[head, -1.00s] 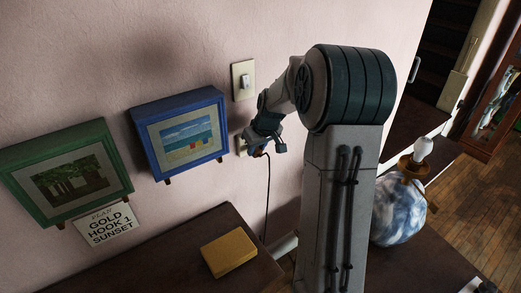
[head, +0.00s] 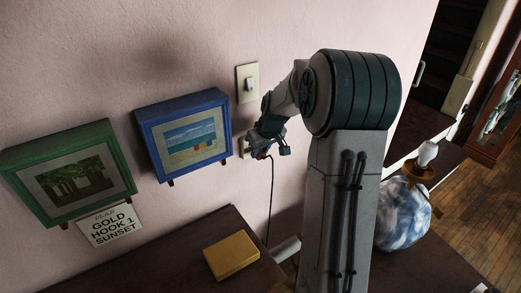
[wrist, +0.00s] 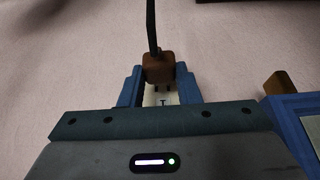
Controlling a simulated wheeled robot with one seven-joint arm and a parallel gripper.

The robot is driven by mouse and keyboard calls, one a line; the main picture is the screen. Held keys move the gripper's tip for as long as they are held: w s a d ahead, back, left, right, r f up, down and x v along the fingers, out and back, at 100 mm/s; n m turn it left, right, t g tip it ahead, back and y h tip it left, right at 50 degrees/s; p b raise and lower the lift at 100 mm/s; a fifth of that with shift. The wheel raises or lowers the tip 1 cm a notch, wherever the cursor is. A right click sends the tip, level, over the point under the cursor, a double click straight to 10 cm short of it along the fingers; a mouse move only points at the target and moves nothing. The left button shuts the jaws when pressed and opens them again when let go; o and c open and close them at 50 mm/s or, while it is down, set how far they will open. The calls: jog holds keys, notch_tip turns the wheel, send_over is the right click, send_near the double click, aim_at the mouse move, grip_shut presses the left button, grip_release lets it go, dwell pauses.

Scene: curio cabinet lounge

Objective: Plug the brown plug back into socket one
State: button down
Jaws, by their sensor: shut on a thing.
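The brown plug (wrist: 158,68) sits between the blue fingers of my gripper (wrist: 158,84) in the wrist view, and the gripper is shut on it. A dark cord (wrist: 151,25) runs up from it there; in the head view the cord (head: 270,205) hangs down the wall. A pale socket plate (wrist: 158,99) with a small dark mark shows just beyond the plug. Two small dark marks lie at the plug's edge; I cannot tell whether they are prongs or slots. In the head view my gripper (head: 264,148) is at the wall, covering most of the socket plate (head: 243,147).
A light switch (head: 248,83) is above the socket. A blue-framed beach picture (head: 140,112) hangs close left, a green-framed one (head: 120,165) further left, above a sign (head: 112,226). A yellow box (head: 231,256) lies on the dark table (head: 185,245). A lamp (head: 402,215) stands right.

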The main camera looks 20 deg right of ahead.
jog(key=shift+w, duration=0.2)
dwell(0.5)
jog(key=shift+w+a, duration=0.2)
jog(key=shift+w, duration=0.7)
jog(key=c, duration=1)
grip_release()
jog(key=b+v, duration=0.1)
jog(key=v, duration=1.2)
jog(key=shift+r, duration=0.4)
jog(key=shift+s, duration=0.15)
